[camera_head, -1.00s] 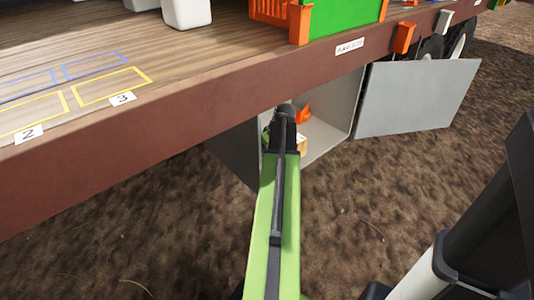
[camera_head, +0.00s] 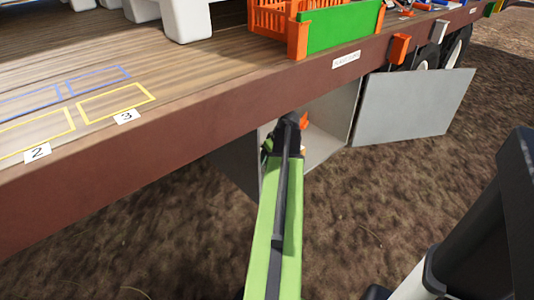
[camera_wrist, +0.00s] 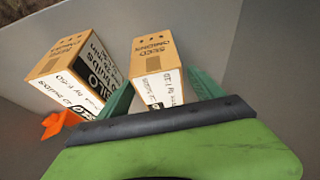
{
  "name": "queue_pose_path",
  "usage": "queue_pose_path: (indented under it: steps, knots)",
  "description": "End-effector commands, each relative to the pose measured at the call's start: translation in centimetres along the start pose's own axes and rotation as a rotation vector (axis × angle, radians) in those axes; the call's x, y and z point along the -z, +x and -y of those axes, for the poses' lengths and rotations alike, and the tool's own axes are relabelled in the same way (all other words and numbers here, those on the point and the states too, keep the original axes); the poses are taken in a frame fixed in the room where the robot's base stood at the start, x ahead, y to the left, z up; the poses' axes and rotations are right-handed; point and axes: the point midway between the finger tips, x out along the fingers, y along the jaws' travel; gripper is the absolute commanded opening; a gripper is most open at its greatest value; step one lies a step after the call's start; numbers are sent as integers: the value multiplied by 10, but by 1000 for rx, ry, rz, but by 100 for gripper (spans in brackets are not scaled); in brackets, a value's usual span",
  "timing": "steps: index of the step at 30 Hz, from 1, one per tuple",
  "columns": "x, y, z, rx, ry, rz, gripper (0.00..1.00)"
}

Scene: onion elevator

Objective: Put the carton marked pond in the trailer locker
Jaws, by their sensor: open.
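The trailer locker (camera_head: 335,135) is an open grey box under the trailer bed, with my arm reaching into it. In the wrist view two cardboard cartons stand inside, both with "seed onions" print on top. The left carton (camera_wrist: 70,62) has large black lettering on its side that seems to read "silo". The right carton (camera_wrist: 158,52) stands between my green fingers, its side print too small to read; I cannot tell whether it says pond. My gripper (camera_wrist: 162,92) is open around its lower part. The gripper (camera_head: 285,128) mostly hides the locker's contents in the head view.
An orange object (camera_wrist: 66,127) lies beside the left carton. The grey locker door (camera_head: 412,108) is swung open to the right. The brown trailer edge (camera_head: 180,128) runs above the locker.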

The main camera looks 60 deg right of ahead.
Motion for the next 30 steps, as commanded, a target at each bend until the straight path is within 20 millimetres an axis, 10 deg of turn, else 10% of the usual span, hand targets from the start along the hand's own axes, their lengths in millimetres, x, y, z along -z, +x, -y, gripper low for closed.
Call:
queue_pose_path:
  steps: [12,30]
  knots:
    - [-92,-34,2,0,2,0,76]
    - [-98,-36,1,0,-1,0,76]
